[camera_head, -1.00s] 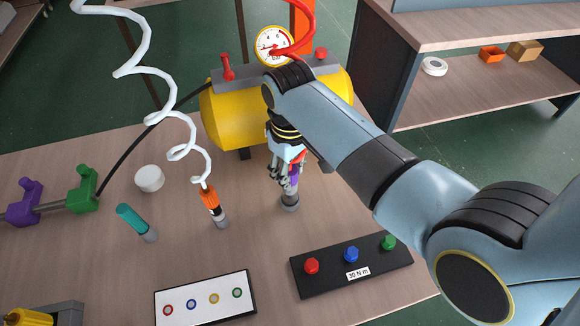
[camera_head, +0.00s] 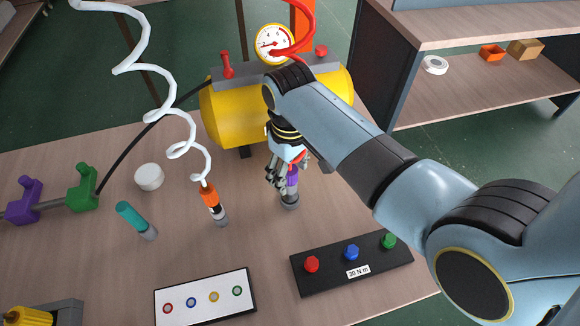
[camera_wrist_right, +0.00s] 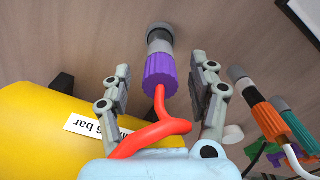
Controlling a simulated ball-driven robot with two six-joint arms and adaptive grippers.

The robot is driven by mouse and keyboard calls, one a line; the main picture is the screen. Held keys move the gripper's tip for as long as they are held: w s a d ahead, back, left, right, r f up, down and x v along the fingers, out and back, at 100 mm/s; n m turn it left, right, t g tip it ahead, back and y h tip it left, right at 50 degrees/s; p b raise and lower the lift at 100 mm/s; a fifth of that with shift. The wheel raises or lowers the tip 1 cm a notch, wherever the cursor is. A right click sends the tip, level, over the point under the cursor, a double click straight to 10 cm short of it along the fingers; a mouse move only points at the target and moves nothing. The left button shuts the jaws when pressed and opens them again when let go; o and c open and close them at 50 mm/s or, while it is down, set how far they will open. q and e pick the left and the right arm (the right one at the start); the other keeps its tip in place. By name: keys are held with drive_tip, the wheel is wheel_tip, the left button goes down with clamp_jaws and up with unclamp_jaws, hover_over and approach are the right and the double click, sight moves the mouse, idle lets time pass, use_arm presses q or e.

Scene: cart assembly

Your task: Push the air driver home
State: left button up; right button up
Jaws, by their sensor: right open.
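A purple driver (camera_wrist_right: 160,75) with a red hose (camera_wrist_right: 152,138) stands nose down in a grey socket (camera_wrist_right: 159,37) on the bench. Its purple body also shows, partly covered, in the head view (camera_head: 292,183). My right gripper (camera_wrist_right: 160,64) is open, with one finger on each side of the purple driver. Gaps show between the fingers and its body. In the head view my right gripper (camera_head: 284,178) is over this driver from behind. How deep the driver sits in its socket is hard to tell. My left gripper is out of view.
An orange driver (camera_head: 209,197) with a white coiled hose and a teal tool (camera_head: 131,216) stand to the left. A yellow tank (camera_head: 225,118) is close behind. A button panel (camera_head: 329,276) and a white board (camera_head: 205,306) lie in front.

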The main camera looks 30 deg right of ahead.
wheel_tip(320, 180, up, 12)
idle(0.5)
